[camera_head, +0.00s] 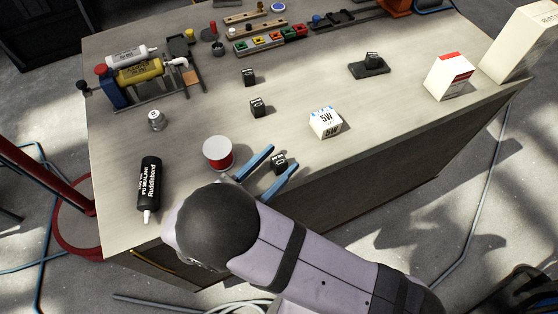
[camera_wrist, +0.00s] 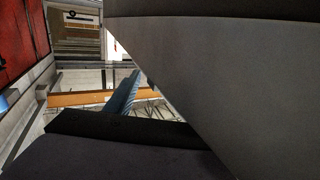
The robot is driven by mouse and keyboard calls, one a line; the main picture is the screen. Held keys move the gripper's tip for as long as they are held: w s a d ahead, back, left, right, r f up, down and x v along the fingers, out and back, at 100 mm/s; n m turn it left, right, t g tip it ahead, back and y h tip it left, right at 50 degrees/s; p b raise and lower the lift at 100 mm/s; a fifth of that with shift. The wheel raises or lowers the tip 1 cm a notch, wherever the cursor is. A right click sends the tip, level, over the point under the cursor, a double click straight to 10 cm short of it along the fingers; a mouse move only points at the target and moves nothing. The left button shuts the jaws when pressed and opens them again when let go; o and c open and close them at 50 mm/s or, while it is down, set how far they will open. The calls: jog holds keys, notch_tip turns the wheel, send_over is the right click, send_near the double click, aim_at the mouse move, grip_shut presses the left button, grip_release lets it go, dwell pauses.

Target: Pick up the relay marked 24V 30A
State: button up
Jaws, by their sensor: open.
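Several small black relay-like cubes are on the workbench in the head view. One cube (camera_head: 279,162) lies between the two blue fingers of my gripper (camera_head: 283,157), near the bench's front edge. The fingers are spread, one on each side of it, and I cannot tell whether either touches it. Two more cubes, an upper one (camera_head: 249,77) and a lower one (camera_head: 257,107), stand mid-bench. Another cube (camera_head: 372,60) sits on a flat black base. The pale markings are too small to read, so I cannot tell which is 24V 30A.
A red-and-white round container (camera_head: 218,153) stands just left of my gripper. A white 5W box (camera_head: 325,122) is to the upper right. A black sealant bottle (camera_head: 149,185) lies at left. A small metal part (camera_head: 157,120) stands behind.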

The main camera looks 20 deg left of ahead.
jog(key=x, duration=0.1)
jog(key=p+x, duration=0.2)
jog(key=x, duration=0.1)
jog(key=shift+r, duration=0.35)
jog(key=shift+w+d+f, duration=0.1)
jog(key=shift+w+d, duration=0.1)
jog(key=shift+w, duration=0.3)
jog(key=shift+c, duration=0.3)
jog(key=c, duration=1)
